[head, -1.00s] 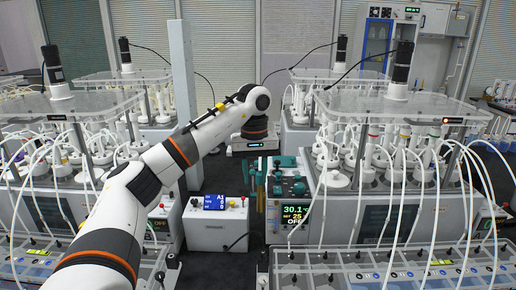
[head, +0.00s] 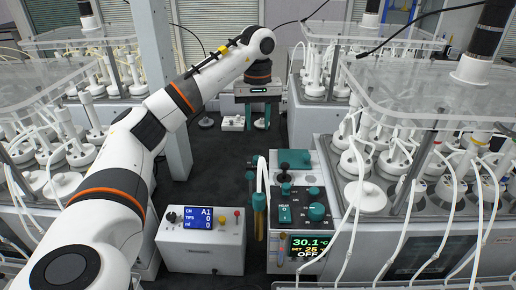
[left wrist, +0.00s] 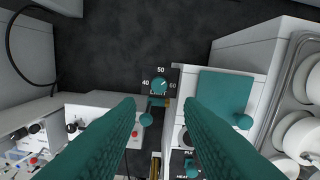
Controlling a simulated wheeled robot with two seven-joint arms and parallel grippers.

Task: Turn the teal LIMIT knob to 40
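The teal LIMIT knob (left wrist: 159,86) shows in the left wrist view, on a dark dial marked 40, 50 and 60. Its pointer seems to lean up and right, between 50 and 60, but it is small. In the head view a small teal part (head: 255,160) left of the heater unit looks like this knob. My left gripper (left wrist: 159,103) is open and empty, its teal fingers spread to either side below the knob, not touching it. In the head view the left gripper (head: 261,122) hangs above and behind the unit. My right gripper is not in view.
The heater unit (head: 302,262) shows 30.1 °C, SET 25 and OFF, with teal knobs (head: 317,211) on top. A white control box (head: 200,255) stands to its left. Reactors with clear lids (head: 420,90) and white tubes crowd the right. Dark floor (head: 215,180) lies open between.

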